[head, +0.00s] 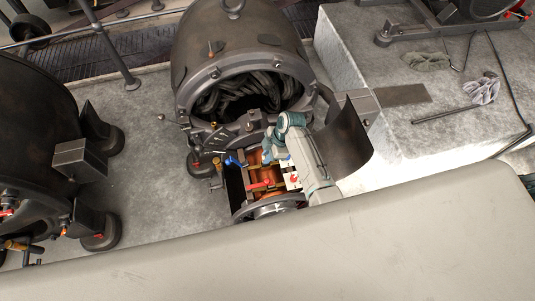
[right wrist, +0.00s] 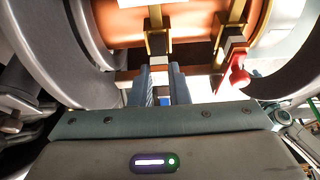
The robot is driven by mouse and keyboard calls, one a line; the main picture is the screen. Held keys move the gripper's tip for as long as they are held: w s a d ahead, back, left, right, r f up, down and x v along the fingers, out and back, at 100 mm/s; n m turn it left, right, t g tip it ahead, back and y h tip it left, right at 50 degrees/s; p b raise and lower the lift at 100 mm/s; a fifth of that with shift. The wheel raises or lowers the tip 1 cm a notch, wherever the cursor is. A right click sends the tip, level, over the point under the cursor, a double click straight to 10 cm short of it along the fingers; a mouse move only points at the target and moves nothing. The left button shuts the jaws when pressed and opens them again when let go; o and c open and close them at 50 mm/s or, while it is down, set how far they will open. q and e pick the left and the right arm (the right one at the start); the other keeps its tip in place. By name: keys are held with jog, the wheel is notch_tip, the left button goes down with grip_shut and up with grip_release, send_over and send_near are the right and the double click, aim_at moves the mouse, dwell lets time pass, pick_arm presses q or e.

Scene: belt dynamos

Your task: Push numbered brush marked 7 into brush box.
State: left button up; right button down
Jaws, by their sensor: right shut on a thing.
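My right gripper (head: 268,155) reaches down to the open end of the middle dynamo, beside the copper commutator (right wrist: 125,28). In the right wrist view its two blue-grey fingers (right wrist: 166,88) are shut on a small dark block with a pale part, taken as the brush (right wrist: 161,68). A brass brush box (right wrist: 157,42) lies straight ahead of the fingertips, with the brush lined up close to it. I cannot tell whether the brush is inside it. No number 7 is readable. My left gripper is not in view.
A second brass holder (right wrist: 233,40) with a red lever (right wrist: 239,75) stands right of the fingers. The dynamo housing (head: 240,55) rises behind the commutator. A curved dark cover (head: 343,145) is beside my arm. A stone block (head: 420,85) carries a rod and gloves.

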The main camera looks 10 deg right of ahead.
jog(key=shift+f+b, duration=0.65)
jog(key=shift+f, duration=0.55)
jog(key=c, duration=1.3)
grip_release()
jog(key=v, duration=1)
jog(key=shift+r, duration=0.4)
jog(key=shift+d, duration=0.1)
